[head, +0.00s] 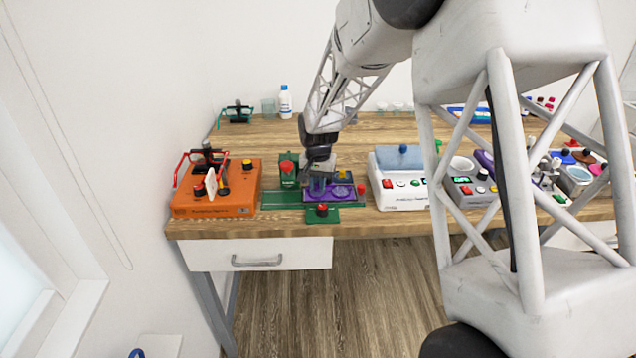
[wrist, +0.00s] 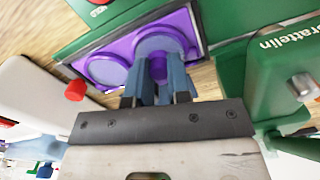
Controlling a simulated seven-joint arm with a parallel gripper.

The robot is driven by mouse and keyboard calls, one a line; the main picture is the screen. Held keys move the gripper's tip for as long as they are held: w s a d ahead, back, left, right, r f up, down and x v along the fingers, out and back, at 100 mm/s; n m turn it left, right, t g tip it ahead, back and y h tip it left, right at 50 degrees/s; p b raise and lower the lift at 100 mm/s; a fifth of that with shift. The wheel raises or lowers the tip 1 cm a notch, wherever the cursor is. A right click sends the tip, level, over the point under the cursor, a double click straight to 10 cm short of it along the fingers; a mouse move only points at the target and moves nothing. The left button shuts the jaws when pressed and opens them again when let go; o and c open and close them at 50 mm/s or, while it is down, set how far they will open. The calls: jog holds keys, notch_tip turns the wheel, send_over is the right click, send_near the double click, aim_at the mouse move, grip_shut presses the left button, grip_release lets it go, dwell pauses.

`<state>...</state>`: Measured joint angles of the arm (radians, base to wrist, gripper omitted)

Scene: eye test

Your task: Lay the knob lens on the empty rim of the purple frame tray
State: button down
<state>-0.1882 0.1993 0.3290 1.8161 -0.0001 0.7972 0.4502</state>
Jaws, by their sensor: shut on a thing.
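The purple frame tray (head: 328,197) lies on the green base near the bench's front edge. In the wrist view the tray (wrist: 118,50) shows two round places side by side. The left round place (wrist: 104,70) is clear of my fingers. My gripper (head: 318,186) points down over the left part of the tray in the head view. In the wrist view my gripper (wrist: 158,80) is shut on the purple knob of the knob lens (wrist: 158,68). The lens is at or just above the other round place; I cannot tell whether it touches. My fingers hide part of it.
A green block (head: 288,176) with a red knob stands left of the tray. An orange box (head: 215,195) stands further left. A white device (head: 400,188) with buttons is close on the right. Bare bench lies behind.

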jog(key=shift+f, duration=0.3)
dwell(0.6)
jog(key=c, duration=0.7)
grip_release()
jog(key=shift+o, duration=0.2)
jog(key=shift+r, duration=0.1)
jog(key=shift+r, duration=2.9)
jog(key=shift+s+r, duration=0.1)
